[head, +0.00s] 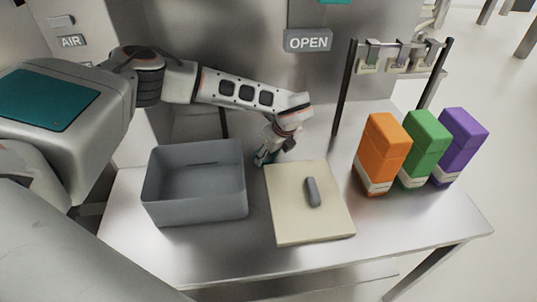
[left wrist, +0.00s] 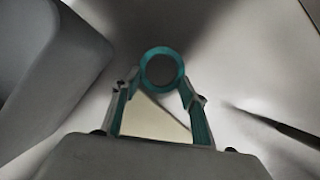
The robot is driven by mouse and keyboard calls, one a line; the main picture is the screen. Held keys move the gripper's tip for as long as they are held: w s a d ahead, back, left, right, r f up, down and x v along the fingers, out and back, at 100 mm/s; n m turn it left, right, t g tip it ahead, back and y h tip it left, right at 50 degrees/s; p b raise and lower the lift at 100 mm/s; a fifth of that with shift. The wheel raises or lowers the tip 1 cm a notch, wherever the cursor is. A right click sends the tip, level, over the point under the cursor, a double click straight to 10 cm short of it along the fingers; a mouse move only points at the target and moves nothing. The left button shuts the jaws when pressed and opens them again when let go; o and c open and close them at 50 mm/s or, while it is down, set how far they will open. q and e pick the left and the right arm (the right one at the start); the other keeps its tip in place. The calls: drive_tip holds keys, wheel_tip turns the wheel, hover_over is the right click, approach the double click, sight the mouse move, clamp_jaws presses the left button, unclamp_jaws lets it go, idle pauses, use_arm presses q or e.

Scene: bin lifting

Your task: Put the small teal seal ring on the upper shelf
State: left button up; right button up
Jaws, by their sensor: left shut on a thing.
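The small teal seal ring (left wrist: 162,50) shows in the left wrist view between the fingertips of my left gripper (left wrist: 162,88). The gripper is shut on the ring, with a finger on each side of it. In the head view my left gripper (head: 266,158) points down between the grey bin and the cream board, near the board's back left corner. I cannot make out the ring there. My right gripper is not in view. I cannot identify the upper shelf in either view.
A grey open bin (head: 195,208) stands left of the cream board (head: 290,215), which bears a small grey piece (head: 312,191). Orange (head: 383,145), green (head: 425,140) and purple (head: 463,135) boxes stand right. A rack (head: 400,62) with hanging tags is behind.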

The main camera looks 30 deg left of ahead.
use_arm(q)
drive_tip(key=o, duration=0.5)
drive_tip(key=shift+f, duration=0.15)
drive_tip(key=o, duration=0.4)
